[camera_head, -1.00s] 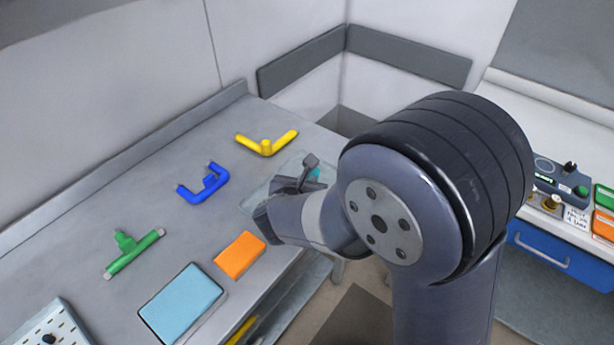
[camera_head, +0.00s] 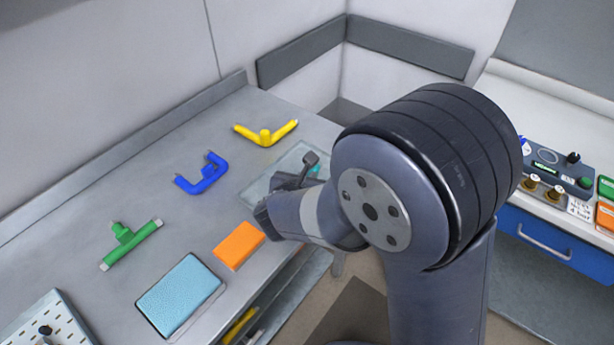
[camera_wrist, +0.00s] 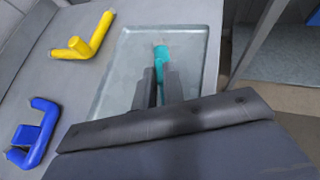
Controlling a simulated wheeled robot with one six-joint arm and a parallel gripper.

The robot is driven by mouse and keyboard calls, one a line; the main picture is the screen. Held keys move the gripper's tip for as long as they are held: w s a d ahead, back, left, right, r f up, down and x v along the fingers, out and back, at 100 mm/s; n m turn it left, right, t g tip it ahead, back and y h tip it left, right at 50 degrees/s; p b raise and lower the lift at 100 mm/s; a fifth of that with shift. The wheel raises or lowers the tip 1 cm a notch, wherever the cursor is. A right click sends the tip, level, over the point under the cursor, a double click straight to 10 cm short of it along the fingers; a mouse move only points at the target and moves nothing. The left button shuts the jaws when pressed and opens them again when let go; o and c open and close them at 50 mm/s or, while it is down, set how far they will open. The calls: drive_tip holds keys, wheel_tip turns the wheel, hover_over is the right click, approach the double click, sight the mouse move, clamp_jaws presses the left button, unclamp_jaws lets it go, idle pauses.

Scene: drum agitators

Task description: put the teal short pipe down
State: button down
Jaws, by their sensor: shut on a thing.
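The teal short pipe (camera_wrist: 162,64) is between the fingers of my gripper (camera_wrist: 158,85) in the wrist view, its far end sticking out past the fingertips. My gripper is shut on it. The pipe is over a shallow clear tray (camera_wrist: 112,75); I cannot tell whether it touches the tray floor. My arm hides part of the tray and gripper there.
Left of the tray lie a yellow agitator (camera_head: 265,136), a blue agitator (camera_head: 203,178) and a green agitator (camera_head: 130,243). An orange block (camera_head: 239,245) and a light blue pad (camera_head: 181,294) lie near the table's front edge. Bare table lies between them.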

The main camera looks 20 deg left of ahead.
drive_tip(key=shift+f+b, duration=0.45)
drive_tip(key=shift+b, duration=0.05)
drive_tip(key=c, duration=1.4)
unclamp_jaws()
drive_tip(key=v, duration=1.1)
drive_tip(key=shift+b, duration=0.3)
